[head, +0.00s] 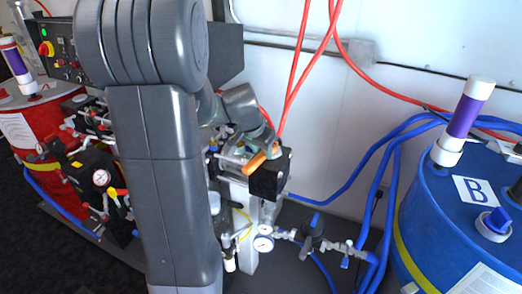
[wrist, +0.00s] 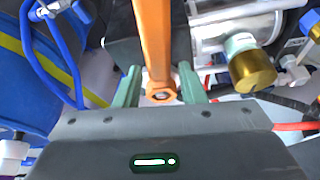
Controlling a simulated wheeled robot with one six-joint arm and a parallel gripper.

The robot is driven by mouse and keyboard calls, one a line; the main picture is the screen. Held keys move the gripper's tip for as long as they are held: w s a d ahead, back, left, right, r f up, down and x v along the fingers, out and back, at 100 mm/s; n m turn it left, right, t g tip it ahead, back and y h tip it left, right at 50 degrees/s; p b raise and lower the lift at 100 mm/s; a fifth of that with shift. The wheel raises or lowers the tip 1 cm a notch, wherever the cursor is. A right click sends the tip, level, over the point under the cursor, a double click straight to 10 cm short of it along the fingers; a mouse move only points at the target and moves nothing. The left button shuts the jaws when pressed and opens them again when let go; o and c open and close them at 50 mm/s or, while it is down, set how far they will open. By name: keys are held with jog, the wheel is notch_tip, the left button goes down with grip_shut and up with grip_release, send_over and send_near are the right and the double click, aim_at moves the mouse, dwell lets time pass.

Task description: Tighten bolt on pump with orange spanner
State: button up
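The orange spanner (wrist: 156,40) runs down from the top of the wrist view. Its near ring end (wrist: 162,95) lies between the two green fingers of my gripper (wrist: 160,72). The fingertips sit close beside the spanner, one on each side; whether they press on it is not clear. In the head view the spanner (head: 262,157) sits tilted at the top of the pump (head: 267,183), with my gripper (head: 273,150) at its upper right end. The spanner's far end is cut off in the wrist view, and I cannot make out the bolt.
A blue drum marked B (head: 440,215) stands at right and a red drum (head: 45,125) at left. Red hoses (head: 300,65) hang behind the pump. Blue hoses (head: 385,185) run between pump and blue drum. A brass fitting (wrist: 252,70) is right of the spanner.

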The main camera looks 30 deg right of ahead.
jog(key=shift+o, duration=0.9)
